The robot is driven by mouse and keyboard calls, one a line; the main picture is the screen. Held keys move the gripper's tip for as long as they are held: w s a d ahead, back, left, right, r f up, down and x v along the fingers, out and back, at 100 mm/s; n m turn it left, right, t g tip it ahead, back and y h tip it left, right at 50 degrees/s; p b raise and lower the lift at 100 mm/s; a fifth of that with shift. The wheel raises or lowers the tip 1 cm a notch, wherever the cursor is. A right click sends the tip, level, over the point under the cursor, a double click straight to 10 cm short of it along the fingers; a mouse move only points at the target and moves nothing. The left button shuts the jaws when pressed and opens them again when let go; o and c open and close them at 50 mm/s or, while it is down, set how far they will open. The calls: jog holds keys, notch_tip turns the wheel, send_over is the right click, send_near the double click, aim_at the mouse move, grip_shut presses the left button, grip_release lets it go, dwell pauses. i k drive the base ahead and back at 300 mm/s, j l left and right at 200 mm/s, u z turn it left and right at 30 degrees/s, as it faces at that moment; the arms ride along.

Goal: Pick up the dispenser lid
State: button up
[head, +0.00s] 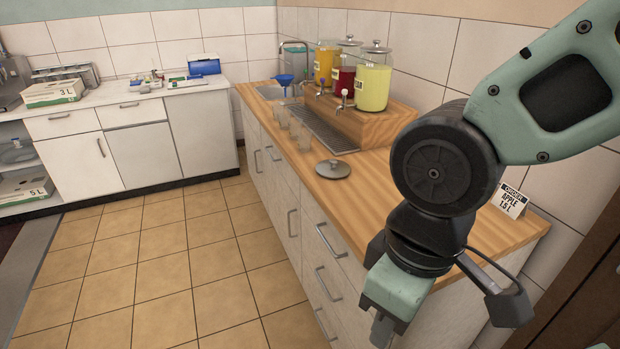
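A round grey metal lid with a knob (334,168) lies on the wooden counter (365,205), in front of the drip tray's near end. Three glass dispensers stand on a wooden stand: one with orange liquid (323,68), one with red (342,80) and the nearest with yellow-green (373,88). Lids show on the red and yellow-green ones; the top of the orange one is too small to tell. My gripper (382,328) hangs low at the counter's front edge, to the right of and nearer than the lid, apart from it. Its fingers are mostly hidden.
Several clear glasses (295,127) stand left of the drip tray (322,130), with a blue funnel (285,80) behind. A card reading apple (510,201) stands at the counter's right. Boxes (55,93) and a blue container (204,66) sit on the back counter. The tiled floor is clear.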

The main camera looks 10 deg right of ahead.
aim_at(332, 168)
jog(key=j+z, duration=0.1)
jog(key=j, duration=1.15)
jog(key=i+j+z, duration=0.15)
jog(key=i+j, duration=0.75)
jog(key=i, duration=0.4)
jog(key=i+j, duration=0.15)
jog(key=i, duration=0.4)
jog(key=l+z, duration=0.05)
